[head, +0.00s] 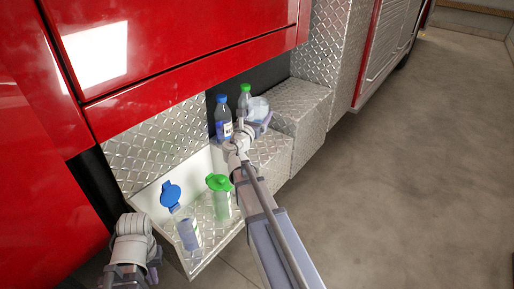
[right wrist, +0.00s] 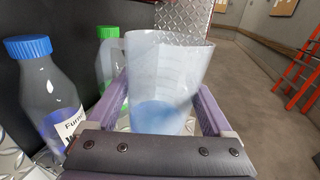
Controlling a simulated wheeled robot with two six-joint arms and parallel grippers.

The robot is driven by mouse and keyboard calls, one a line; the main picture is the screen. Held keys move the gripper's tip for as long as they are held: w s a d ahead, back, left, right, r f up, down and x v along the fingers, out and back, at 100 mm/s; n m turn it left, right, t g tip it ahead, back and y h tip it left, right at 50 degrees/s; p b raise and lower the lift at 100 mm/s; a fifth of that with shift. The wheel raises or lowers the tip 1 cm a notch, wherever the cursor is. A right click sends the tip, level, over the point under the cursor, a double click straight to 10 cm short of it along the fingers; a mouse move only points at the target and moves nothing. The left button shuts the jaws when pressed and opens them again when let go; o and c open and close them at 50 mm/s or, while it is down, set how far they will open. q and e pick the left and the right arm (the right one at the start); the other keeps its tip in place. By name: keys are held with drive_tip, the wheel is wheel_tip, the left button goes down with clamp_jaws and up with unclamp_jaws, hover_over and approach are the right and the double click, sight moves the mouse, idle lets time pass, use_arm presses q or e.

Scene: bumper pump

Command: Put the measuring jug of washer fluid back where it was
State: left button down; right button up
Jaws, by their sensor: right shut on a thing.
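The clear measuring jug (head: 258,106), with a little blue fluid in the bottom, is at the diamond-plate step beside the bottles. It also fills the middle of the right wrist view (right wrist: 167,75), upright. My right gripper (head: 260,124) is shut on the jug, with a purple finger on each side of it in the wrist view. I cannot tell whether the jug's base touches the step. My left gripper (head: 130,274) is low at the left, apart from the jug; its finger opening is not clear.
A blue-capped bottle (head: 223,118) and a green-capped bottle (head: 244,99) stand left of the jug. On the lower plate (head: 208,250) are two clear containers with a blue lid (head: 171,194) and a green lid (head: 218,183). Red truck panels rise behind. Open floor lies right.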

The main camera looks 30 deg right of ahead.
drive_tip(key=shift+f+b, duration=4.7)
drive_tip(key=shift+f, duration=0.2)
drive_tip(key=shift+f, duration=0.2)
drive_tip(key=o, duration=1.4)
drive_tip(key=shift+r, duration=0.1)
drive_tip(key=shift+r, duration=0.25)
drive_tip(key=v, duration=1.2)
drive_tip(key=shift+f, duration=0.15)
